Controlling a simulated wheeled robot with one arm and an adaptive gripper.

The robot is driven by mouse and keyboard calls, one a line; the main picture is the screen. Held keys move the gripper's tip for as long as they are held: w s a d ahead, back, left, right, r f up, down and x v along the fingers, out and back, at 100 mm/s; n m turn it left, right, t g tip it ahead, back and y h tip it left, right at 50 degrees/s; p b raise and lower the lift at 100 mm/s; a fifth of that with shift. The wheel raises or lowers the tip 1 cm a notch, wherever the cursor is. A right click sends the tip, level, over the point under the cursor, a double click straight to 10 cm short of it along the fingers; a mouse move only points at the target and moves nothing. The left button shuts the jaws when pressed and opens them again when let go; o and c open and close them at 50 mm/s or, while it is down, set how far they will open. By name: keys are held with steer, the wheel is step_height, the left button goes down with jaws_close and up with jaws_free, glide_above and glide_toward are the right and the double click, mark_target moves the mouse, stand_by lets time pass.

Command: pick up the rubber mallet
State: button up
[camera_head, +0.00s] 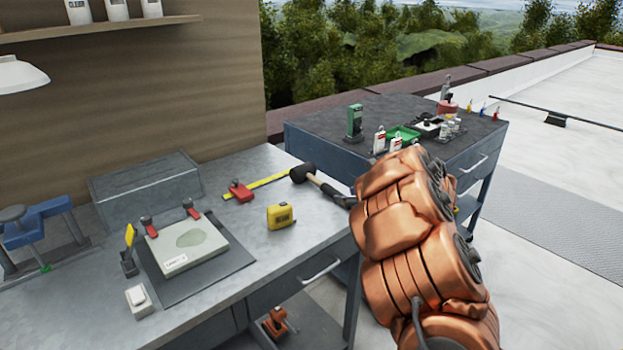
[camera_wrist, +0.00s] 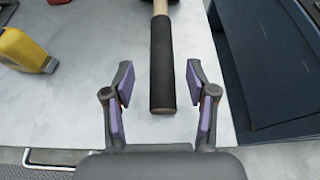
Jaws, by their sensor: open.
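The rubber mallet (camera_head: 318,181) lies on the grey workbench near its right edge, with a black head, a pale wooden shaft and a black grip. In the wrist view its black grip (camera_wrist: 162,68) points toward me, and the head is out of frame. My gripper (camera_wrist: 163,80) is open, with one purple-padded finger on each side of the grip's end. Neither finger appears to touch the grip. In the head view my copper-coloured arm covers most of the gripper, and only a dark part of it (camera_head: 347,201) shows near the mallet's grip.
A yellow tape measure (camera_head: 281,216) stands left of the mallet. A red-and-yellow tool (camera_head: 240,191) lies behind it. A clamped panel (camera_head: 187,242) and a grey metal box (camera_head: 146,185) are further left. A second dark table (camera_head: 330,137) with small items stands behind, across a gap.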

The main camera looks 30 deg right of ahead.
mark_target(338, 194)
steer(key=shift+p+x, duration=0.7)
steer(key=shift+x, duration=1.8)
steer(key=shift+d+r, duration=0.1)
steer(key=shift+c, duration=0.2)
jaws_close()
